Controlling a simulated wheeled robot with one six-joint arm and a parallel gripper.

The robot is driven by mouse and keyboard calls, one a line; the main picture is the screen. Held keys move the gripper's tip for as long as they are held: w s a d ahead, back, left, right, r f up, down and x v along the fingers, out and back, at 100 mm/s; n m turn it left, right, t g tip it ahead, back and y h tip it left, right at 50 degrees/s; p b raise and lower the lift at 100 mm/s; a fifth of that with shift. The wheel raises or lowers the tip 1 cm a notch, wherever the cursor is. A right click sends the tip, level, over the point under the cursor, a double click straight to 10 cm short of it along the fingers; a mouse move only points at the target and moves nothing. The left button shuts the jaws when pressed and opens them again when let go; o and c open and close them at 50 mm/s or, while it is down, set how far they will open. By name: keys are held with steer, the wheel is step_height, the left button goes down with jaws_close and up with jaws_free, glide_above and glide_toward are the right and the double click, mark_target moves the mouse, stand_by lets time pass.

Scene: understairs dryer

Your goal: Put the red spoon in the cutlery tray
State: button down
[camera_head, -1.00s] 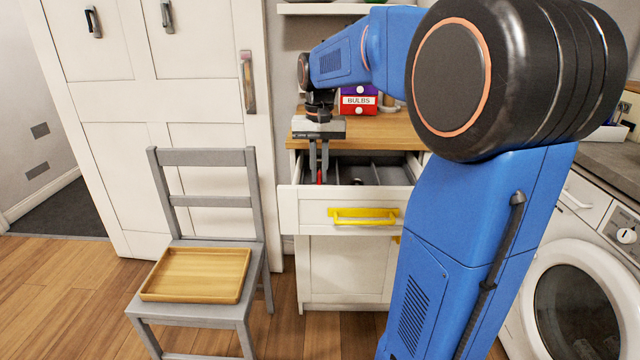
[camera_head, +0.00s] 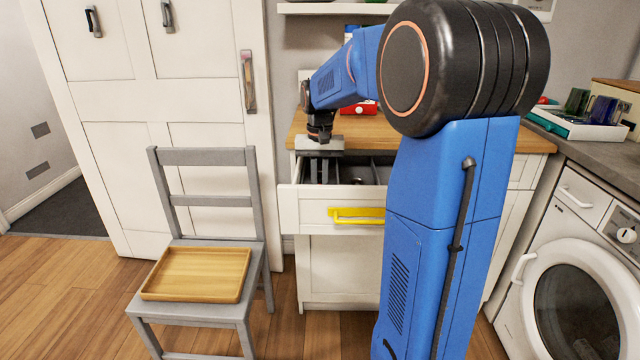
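The white drawer (camera_head: 308,209) under the wooden counter is open. It holds a dark grey divided insert, which looks like the cutlery tray (camera_head: 382,175). My gripper (camera_head: 319,171) points down into the left part of the drawer, its two fingers side by side. The fingertips are hidden behind the drawer front, so I cannot tell whether they are shut on anything. The red spoon is not visible now. A small dark round item (camera_head: 357,181) shows in the drawer to the right of the fingers.
A grey chair (camera_head: 205,157) stands left of the drawer with a wooden tray (camera_head: 195,273) on its seat. The drawer has a yellow handle (camera_head: 357,215). A red box (camera_head: 358,108) sits on the counter (camera_head: 365,132). A front-loading machine (camera_head: 575,290) stands at the right.

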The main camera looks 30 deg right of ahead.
mark_target(320, 183)
steer(key=w+d, duration=0.2)
steer(key=shift+w, duration=0.35)
steer(key=shift+a+f, duration=0.1)
steer(key=shift+f, duration=0.5)
steer(key=shift+f, duration=0.25)
steer(key=c, duration=1.8)
jaws_free()
steer(key=shift+r, duration=0.1)
step_height(320, 183, up, 12)
steer(key=shift+r, duration=0.2)
steer(key=shift+s, duration=0.1)
